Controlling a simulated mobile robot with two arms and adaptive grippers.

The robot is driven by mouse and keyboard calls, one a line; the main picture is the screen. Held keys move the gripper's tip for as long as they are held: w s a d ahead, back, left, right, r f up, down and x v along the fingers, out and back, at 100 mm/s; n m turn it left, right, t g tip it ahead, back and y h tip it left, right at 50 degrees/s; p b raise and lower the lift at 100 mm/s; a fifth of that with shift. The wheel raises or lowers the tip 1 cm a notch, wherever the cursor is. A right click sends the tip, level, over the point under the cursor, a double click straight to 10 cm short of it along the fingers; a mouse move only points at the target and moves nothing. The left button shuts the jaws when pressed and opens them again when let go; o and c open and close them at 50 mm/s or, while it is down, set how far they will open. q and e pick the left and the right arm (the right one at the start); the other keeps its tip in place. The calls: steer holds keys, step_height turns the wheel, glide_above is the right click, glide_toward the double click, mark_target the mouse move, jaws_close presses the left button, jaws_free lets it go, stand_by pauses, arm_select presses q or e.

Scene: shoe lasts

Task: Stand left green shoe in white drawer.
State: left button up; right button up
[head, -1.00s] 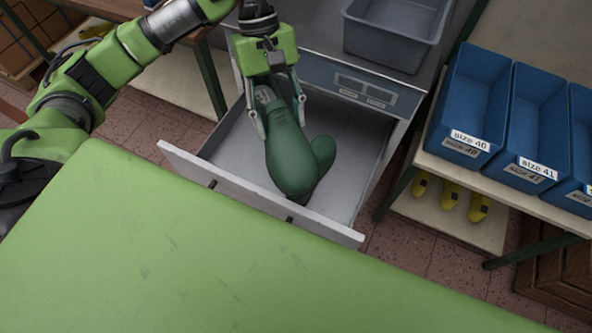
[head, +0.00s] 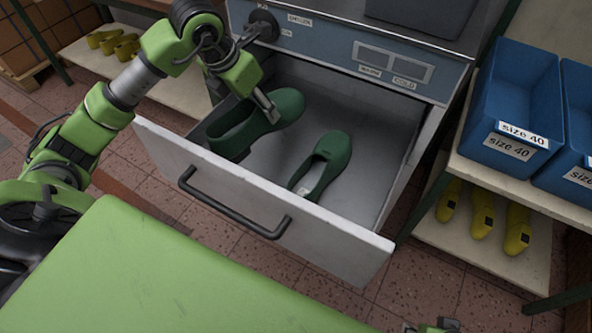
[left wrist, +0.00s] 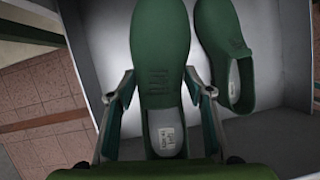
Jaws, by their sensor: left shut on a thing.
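My left gripper (head: 262,112) is shut on a green shoe (head: 285,105) at the left back of the open white drawer (head: 330,243). This shoe's opening faces up and its toe points right and away. The left wrist view shows a finger on each side of the shoe (left wrist: 162,45), near its opening. I cannot tell whether its sole touches the drawer floor. A second green shoe (head: 334,150) lies loose in the drawer, to the right, apart from the first. A small part, perhaps my right gripper (head: 438,327), shows at the bottom edge; its fingers cannot be made out.
The drawer's dark handle (head: 235,205) juts toward me. A green surface (head: 150,270) fills the front. Blue bins (head: 510,105) stand on a shelf at right, above yellow lasts (head: 483,220). A grey bin (head: 425,15) sits on the cabinet. Drawer floor is free around the loose shoe.

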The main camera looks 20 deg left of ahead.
arm_select(q)
steer(key=shift+w+a+f+n+y+b, duration=0.2)
steer(key=shift+a+f+n, duration=0.1)
steer(key=shift+n, duration=0.1)
steer(key=shift+w+a+f+n+y+b, duration=0.1)
steer(key=shift+a+f+n+b, duration=0.1)
steer(key=shift+f+n, duration=0.15)
steer(key=b, duration=0.1)
glide_above(262, 154)
step_height(262, 154, down, 5)
steer(key=shift+f, duration=0.2)
steer(key=shift+w+f+b, duration=0.1)
steer(key=shift+f+b, duration=0.45)
steer(key=shift+f, duration=1.6)
arm_select(e)
steer(key=v, duration=0.3)
steer(key=shift+s+d+r, duration=0.1)
steer(key=shift+s+r, duration=0.15)
arm_select(q)
steer(key=o, duration=1.6)
